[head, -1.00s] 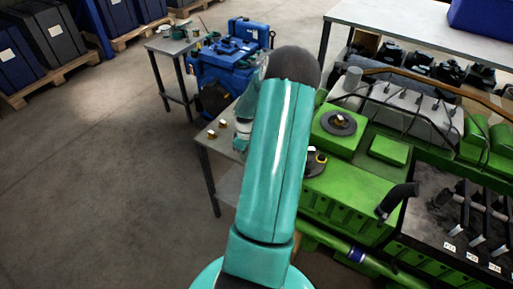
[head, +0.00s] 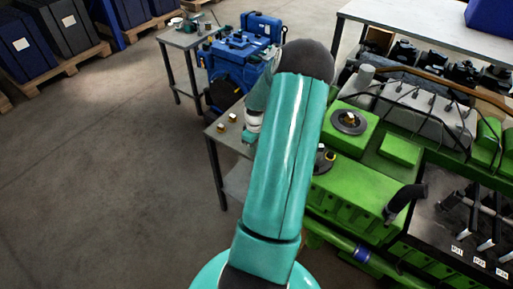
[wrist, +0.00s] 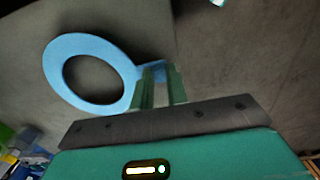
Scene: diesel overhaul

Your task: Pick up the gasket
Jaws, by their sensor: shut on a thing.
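The gasket (wrist: 88,43) is a flat light-blue ring with a small tab on its right side. My gripper (wrist: 159,72) has its two green fingers shut on that tab in the wrist view. The ring sticks out to the left of the fingers, and blurred grey floor shows through its hole. In the head view my arm hides most of the gripper, and I cannot make out the gasket there.
A green engine (head: 345,195) fills the right. A blue machine (head: 238,62) stands behind. The concrete floor (head: 100,190) at left is clear.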

